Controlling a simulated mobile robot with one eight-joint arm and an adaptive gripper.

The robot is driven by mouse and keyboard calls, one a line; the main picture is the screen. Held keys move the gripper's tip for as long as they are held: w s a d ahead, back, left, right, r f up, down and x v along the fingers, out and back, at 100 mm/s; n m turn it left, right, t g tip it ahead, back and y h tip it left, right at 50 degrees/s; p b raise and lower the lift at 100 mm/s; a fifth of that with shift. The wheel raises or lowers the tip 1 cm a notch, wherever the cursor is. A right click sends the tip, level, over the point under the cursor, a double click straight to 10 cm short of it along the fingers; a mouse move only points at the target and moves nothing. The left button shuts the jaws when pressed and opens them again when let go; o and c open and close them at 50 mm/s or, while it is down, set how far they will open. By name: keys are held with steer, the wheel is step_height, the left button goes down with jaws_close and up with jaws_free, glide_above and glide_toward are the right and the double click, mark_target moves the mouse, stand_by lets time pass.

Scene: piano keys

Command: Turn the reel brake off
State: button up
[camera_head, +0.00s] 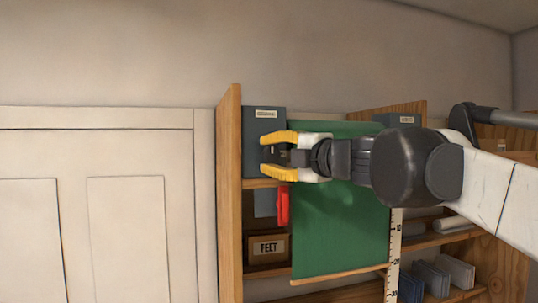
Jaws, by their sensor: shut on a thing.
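A red lever (283,206) hangs upright beside a small grey plate (264,203), at the left edge of a green hanging sheet (340,225). No label shows that it is the reel brake.
A wooden side panel (230,200) stands close to the left of my gripper. A ruler strip (393,260) runs down right of the sheet. Shelves with files (433,277) stand at right.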

steer(key=o, duration=1.1)
steer(key=v, duration=1.2)
steer(key=shift+a+r, duration=0.1)
